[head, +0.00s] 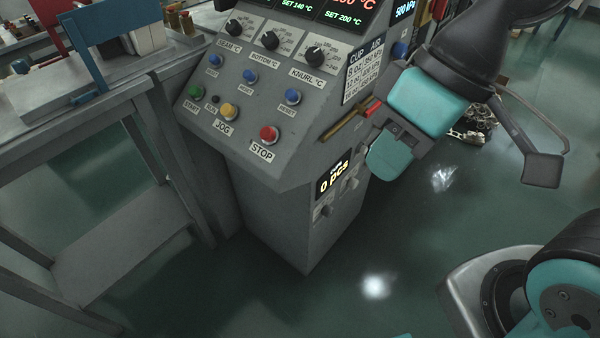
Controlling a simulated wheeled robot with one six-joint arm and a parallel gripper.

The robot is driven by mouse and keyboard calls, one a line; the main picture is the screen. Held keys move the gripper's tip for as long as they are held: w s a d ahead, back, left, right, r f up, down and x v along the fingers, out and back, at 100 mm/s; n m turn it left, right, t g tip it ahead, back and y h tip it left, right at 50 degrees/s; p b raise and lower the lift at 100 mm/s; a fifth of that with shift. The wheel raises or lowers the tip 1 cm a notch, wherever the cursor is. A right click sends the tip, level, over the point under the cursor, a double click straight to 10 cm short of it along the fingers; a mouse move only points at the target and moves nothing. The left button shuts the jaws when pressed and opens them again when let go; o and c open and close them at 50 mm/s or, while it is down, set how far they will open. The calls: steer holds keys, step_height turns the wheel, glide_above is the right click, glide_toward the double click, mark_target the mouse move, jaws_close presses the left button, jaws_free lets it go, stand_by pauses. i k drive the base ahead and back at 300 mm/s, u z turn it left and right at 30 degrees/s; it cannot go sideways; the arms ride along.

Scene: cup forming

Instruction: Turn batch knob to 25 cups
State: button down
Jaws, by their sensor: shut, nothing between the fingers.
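The grey control cabinet stands in the middle of the head view. A small lit display (335,178) reading "0 pcs" is on its right side face. A small grey knob (327,211) sits low below the display, and a second knob-like part (352,183) sits to its right. Their labels are too small to read, so I cannot tell which is the batch knob or where it points. My gripper (386,158), teal and black, is shut and empty. In the picture it is above and right of these knobs; I cannot tell whether it touches the panel.
The sloped front panel carries three black dials, several coloured buttons and a red STOP button (269,134). A brass and red fitting (355,119) juts from the cabinet beside my gripper. A grey bench (75,125) stands at left. The green floor at the lower middle is clear.

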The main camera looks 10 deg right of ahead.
mark_target(352, 182)
steer(key=u, duration=1.3)
steer(key=k, duration=1.05)
steer(key=z, duration=1.2)
steer(key=i, duration=0.5)
steer(key=z, duration=0.05)
